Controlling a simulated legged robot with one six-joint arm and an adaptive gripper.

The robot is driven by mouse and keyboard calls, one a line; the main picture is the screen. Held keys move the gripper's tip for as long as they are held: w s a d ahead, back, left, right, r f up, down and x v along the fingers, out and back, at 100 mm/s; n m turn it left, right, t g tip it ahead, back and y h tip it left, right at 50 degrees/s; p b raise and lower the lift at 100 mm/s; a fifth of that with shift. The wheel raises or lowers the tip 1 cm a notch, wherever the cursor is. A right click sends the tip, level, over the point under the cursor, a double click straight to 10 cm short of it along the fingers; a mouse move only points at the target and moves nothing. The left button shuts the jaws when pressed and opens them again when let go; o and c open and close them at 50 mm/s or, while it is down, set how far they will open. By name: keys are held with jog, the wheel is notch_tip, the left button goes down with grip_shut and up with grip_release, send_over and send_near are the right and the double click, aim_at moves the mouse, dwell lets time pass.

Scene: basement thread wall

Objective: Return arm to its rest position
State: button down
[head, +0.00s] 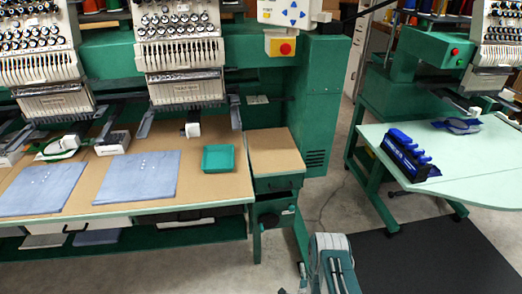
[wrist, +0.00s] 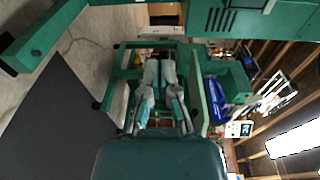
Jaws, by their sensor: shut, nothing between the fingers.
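My gripper (wrist: 159,70) is in the middle of the wrist view, with its grey and teal fingers drawn together. Nothing shows between them. In the head view, a teal and light grey part of my arm (head: 332,262) rises from the bottom edge, right of the green machine. I cannot make out the fingertips there. The arm part stands over the floor, apart from both tables.
A pale green table (head: 470,160) at right holds a blue rack (head: 407,155). A black mat (head: 435,258) covers floor between them.

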jog(key=w+r+n+g, duration=0.1)
jog(key=w+r+n, duration=0.1)
jog(key=w+r, duration=0.55)
jog(key=w+r+n+g, duration=0.2)
jog(key=w+r, duration=0.3)
jog(key=r, duration=0.6)
notch_tip(320, 180, up, 19)
jog(key=s+n+g, duration=0.3)
jog(key=n, duration=0.2)
jog(key=s+r+n+g, duration=0.3)
jog(key=s+r+n, duration=0.1)
jog(key=s+r, duration=1)
jog(key=s+r+n+g, duration=0.1)
jog(key=s+r+n, duration=0.1)
jog(key=s, duration=0.9)
jog(key=s+r+n+g, duration=0.1)
jog(key=s+n+g, duration=0.1)
jog(key=s, duration=0.9)
jog(key=shift+s+a+r+h, duration=0.3)
jog(key=shift+s+r, duration=0.1)
